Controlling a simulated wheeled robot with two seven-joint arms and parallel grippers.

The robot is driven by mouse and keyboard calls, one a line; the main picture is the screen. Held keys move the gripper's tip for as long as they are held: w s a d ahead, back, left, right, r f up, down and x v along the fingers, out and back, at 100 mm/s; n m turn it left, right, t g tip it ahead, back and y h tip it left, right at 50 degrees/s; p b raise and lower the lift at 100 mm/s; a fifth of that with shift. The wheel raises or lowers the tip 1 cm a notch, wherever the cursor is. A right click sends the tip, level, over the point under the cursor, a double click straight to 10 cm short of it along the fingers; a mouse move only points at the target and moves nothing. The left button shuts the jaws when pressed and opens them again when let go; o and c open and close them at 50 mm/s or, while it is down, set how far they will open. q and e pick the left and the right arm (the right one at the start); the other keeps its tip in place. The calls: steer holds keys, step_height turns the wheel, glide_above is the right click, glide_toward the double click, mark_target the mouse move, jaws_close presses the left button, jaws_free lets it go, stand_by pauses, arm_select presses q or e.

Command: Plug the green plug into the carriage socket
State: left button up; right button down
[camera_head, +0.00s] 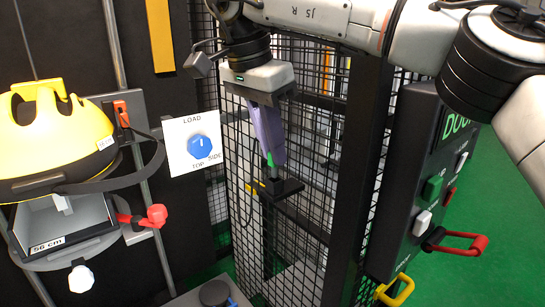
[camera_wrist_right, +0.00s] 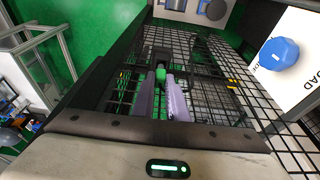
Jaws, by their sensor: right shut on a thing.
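My right gripper (camera_head: 271,158) points down with its purple fingers shut on the green plug (camera_head: 270,161). The plug's green part shows at the fingertips, also in the right wrist view (camera_wrist_right: 160,75). A small black holder (camera_head: 283,189) sits directly below the fingertips, in front of the mesh; I cannot tell whether the plug is seated in it or clear of it. The carriage (camera_head: 62,247) is at the left, with a yellow helmet (camera_head: 55,135) on it. I cannot make out its socket. My left gripper is not in view.
A black mesh fence (camera_head: 310,130) stands behind the gripper. A white LOAD panel with a blue knob (camera_head: 203,147) is to its left. A dark control box (camera_head: 415,190) with a red handle (camera_head: 465,243) is at the right. A yellow handle (camera_head: 395,290) is low down.

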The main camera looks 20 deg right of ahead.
steer(key=shift+f, duration=1.1)
steer(key=shift+f, duration=0.2)
steer(key=c, duration=1.7)
jaws_free()
steer(key=shift+c, duration=0.2)
steer(key=w+v, duration=0.1)
steer(key=v, duration=0.9)
steer(key=shift+s+a, duration=0.3)
steer(key=shift+a, duration=0.05)
